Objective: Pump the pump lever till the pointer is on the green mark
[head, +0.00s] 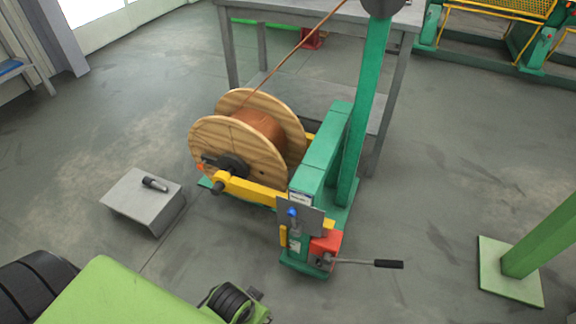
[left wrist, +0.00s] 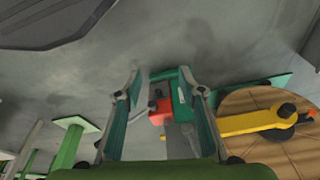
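The pump lever (head: 372,263) is a thin rod with a black grip. It sticks out roughly level to the right from the red pump (head: 325,243) at the foot of the green stand (head: 323,155). The red pump also shows in the left wrist view (left wrist: 160,112), between and beyond the fingers of my left gripper (left wrist: 160,76). These fingers are spread apart with nothing held. In the head view only my left arm's light green link and dark wrist show at the bottom. I cannot make out the pointer or green mark. My right gripper is not in view.
A wooden spool (head: 215,145) with copper wire sits in the stand beside a yellow arm (head: 250,188). A grey box (head: 135,195) with a dark handheld tool stands left. A green post (head: 545,240) on a base plate stands right. Floor around the lever is clear.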

